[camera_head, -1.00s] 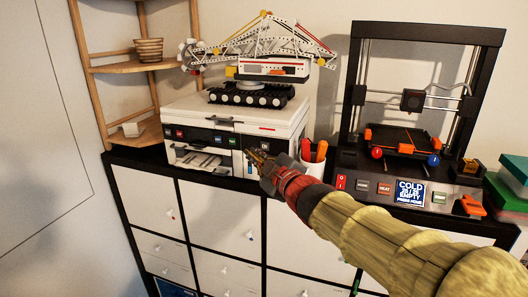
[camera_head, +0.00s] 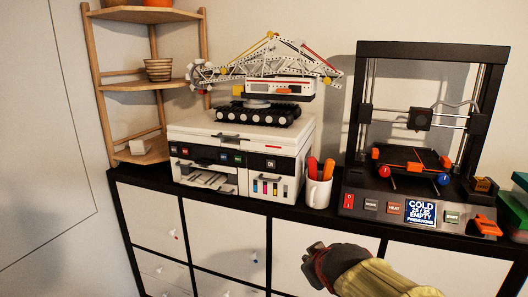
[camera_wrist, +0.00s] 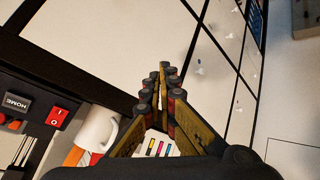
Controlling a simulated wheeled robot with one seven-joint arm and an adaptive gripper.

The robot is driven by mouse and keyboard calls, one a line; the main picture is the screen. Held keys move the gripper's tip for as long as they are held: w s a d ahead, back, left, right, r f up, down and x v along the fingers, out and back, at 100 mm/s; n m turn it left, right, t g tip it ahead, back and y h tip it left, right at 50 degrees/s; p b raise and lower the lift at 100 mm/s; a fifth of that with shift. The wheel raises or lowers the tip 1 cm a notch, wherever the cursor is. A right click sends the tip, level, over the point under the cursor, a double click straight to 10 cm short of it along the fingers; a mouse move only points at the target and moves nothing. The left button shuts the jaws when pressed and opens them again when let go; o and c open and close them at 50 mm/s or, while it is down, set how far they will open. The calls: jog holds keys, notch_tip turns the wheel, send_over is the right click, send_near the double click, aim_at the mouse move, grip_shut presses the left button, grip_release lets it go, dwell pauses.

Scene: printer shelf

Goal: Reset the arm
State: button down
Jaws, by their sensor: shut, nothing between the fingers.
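My gripper (camera_wrist: 160,80) is shut and empty in the wrist view, its fingertips together in front of the white cabinet doors. In the head view my gripper (camera_head: 312,256) shows dark at the end of my yellow-sleeved arm, low in front of the cabinet and below its top edge. It is apart from the printers. Its fingertips are hard to make out in the head view.
A white printer (camera_head: 240,140) with a crane model (camera_head: 270,85) on it stands on the cabinet. A mug (camera_head: 318,190) holds orange and red items. A 3D printer (camera_head: 375,208) stands right. A wooden corner shelf (camera_head: 140,84) is at left. The space before the doors is clear.

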jog(key=s+d+f+m+g+b, duration=0.2)
jog(key=s+d+f+m+b, duration=0.1)
jog(key=s+f+b, duration=0.5)
jog(key=s+d+f+m+g+b, duration=0.2)
jog(key=s+d+f+m+b, duration=0.1)
jog(key=s+f+b, duration=0.6)
jog(key=s+f, duration=0.4)
jog(key=s, duration=0.3)
jog(key=shift+s+d+f, duration=0.25)
jog(key=shift+d+f, duration=0.1)
